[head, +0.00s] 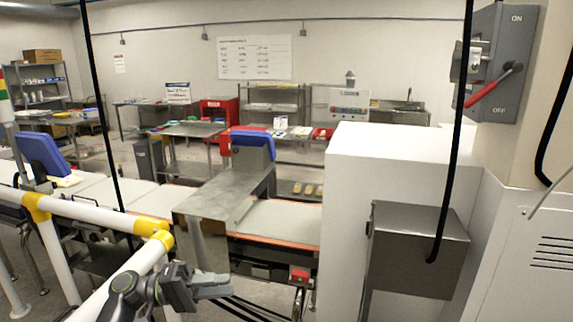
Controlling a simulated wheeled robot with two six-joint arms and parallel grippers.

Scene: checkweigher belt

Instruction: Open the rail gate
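A white tubular rail with yellow fittings stands at the left. One tube (92,214) runs across between the yellow fitting (38,205) and the yellow corner fitting (153,228). Another white tube (122,282) comes from that corner toward me, down to the lower left. I cannot tell which part is the gate or see a latch. My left gripper (218,287) is at the bottom centre-left, just right of the near tube and below the corner, with its fingers pointing right. It looks clear of the rail; its finger gap is hard to make out. My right gripper is out of view.
Beyond the rail is the belt line (285,222) with a steel cover (225,190). A white cabinet (385,160) and a steel box (418,250) block the right. A red-handled switch (495,85) is on the wall. Dark cables hang in front.

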